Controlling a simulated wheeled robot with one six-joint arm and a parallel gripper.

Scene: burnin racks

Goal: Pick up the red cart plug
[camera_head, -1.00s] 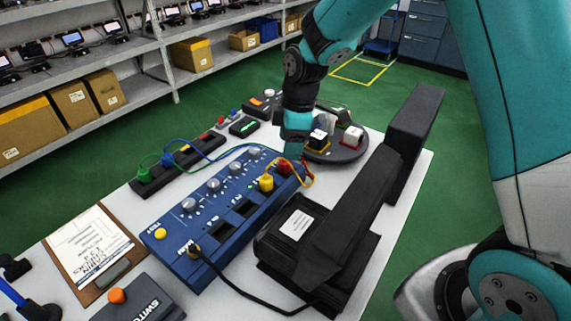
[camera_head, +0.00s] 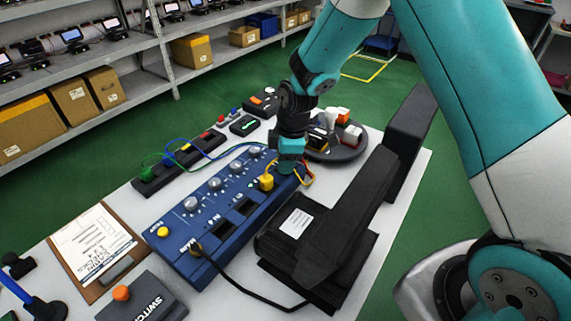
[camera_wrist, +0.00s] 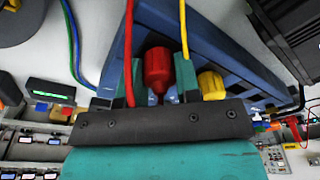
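The red cart plug (camera_wrist: 158,68) is in the wrist view, between the two teal fingers of my gripper (camera_wrist: 160,80). The fingers stand close on either side of it. I cannot tell whether they touch it. In the head view my gripper (camera_head: 288,165) is over the right end of the blue test box (camera_head: 160,245), and it hides the red plug there. A yellow plug (camera_head: 266,182) stands just left of my gripper; it also shows in the wrist view (camera_wrist: 212,85), right of the right finger.
A black hinged device (camera_head: 345,225) lies right of the box. A round dark tray (camera_head: 350,153) with small blocks stands behind. A black strip (camera_head: 155,185) with green and blue cabled plugs lies left. Red and yellow cables cross in front of my fingers.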

